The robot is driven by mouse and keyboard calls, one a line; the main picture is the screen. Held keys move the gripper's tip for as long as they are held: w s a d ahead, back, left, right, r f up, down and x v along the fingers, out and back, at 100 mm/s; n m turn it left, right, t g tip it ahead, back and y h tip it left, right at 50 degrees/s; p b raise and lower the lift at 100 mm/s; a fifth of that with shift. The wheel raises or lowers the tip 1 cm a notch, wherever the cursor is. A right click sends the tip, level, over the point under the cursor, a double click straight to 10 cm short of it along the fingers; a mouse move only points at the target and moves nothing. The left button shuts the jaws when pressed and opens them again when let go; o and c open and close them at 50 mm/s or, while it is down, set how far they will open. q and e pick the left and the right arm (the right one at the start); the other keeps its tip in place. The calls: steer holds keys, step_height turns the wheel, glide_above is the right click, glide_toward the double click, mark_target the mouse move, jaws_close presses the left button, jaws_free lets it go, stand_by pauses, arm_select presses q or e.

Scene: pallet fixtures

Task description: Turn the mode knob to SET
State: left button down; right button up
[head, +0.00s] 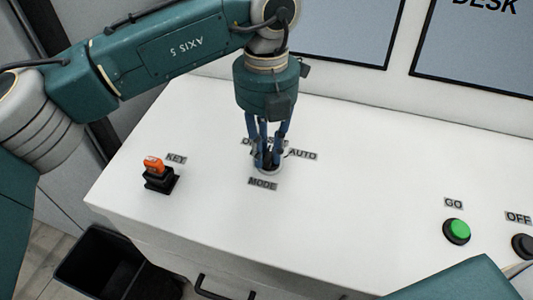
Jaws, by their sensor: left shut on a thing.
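The mode knob (267,167) sits on the white desk top (350,190), just behind the MODE label (262,184). My left gripper (267,160) points straight down over the knob, with its fingers closed around it. The fingers cover most of the knob, so I cannot tell where its pointer stands. The AUTO label (303,154) is to the right of the knob. The labels behind it are partly hidden by the fingers, and SET cannot be read clearly. My right gripper is not in view.
An orange key switch (154,165) on a black base stands left of the knob, by the KEY label (176,158). A green GO button (456,231) and a dark OFF button (523,245) are at the right. A dark bin (105,262) stands below the desk.

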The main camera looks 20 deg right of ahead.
mark_target(266, 154)
arm_select(q)
steer(key=shift+r+m, duration=0.1)
steer(key=shift+m, duration=0.2)
steer(key=c, duration=1.5)
jaws_free()
steer(key=shift+c, duration=0.2)
step_height(266, 154, up, 12)
